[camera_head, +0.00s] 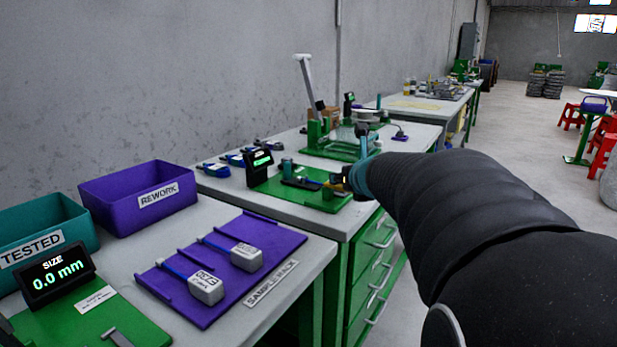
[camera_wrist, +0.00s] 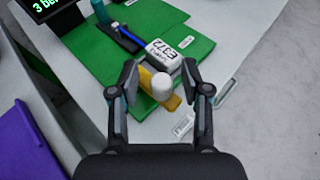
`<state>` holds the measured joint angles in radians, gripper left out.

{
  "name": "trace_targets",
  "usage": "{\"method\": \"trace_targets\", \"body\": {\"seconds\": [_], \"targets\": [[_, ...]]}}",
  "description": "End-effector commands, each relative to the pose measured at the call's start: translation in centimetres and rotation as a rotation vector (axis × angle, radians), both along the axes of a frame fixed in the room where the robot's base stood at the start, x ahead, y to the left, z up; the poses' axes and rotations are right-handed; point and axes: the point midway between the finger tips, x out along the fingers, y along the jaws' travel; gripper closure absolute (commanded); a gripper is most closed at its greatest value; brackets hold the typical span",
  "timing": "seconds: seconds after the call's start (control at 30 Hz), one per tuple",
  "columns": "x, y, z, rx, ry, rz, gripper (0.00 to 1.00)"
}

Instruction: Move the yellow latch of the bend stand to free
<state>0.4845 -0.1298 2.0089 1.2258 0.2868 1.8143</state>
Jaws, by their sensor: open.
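The bend stand shows as a green base (camera_head: 300,190) with a black display (camera_head: 259,160) on the second bench. In the wrist view its green plate (camera_wrist: 165,20) carries a blue cable (camera_wrist: 128,37) ending in a white block (camera_wrist: 163,55) marked E372. The yellow latch (camera_wrist: 172,102) lies at the near side of the block, with a rounded white knob (camera_wrist: 162,88) on it. My gripper (camera_wrist: 159,70) is open, with one finger on each side of the latch and knob. Gaps show between fingers and knob. In the head view my gripper (camera_head: 340,181) is small and partly hidden by my arm.
A purple tray (camera_head: 240,275) with two white-ended cables lies on the near bench. Purple REWORK (camera_head: 140,200) and teal TESTED (camera_head: 45,240) bins stand behind it. A green fixture with a raised lever (camera_head: 305,75) stands beyond the bend stand.

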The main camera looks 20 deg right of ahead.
Motion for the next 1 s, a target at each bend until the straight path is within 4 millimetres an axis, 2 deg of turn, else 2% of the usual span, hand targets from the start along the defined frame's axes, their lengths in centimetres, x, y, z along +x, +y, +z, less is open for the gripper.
{"method": "trace_targets", "body": {"seconds": [0.17,0.6,1.0], "targets": [[-0.9,0.1,0.5,0.000,-0.003,-0.001,0.53],[-6.2,1.0,2.7,-0.001,-0.002,-0.004,0.53],[-6.9,1.2,2.9,-0.001,0.000,-0.002,0.53]]}}
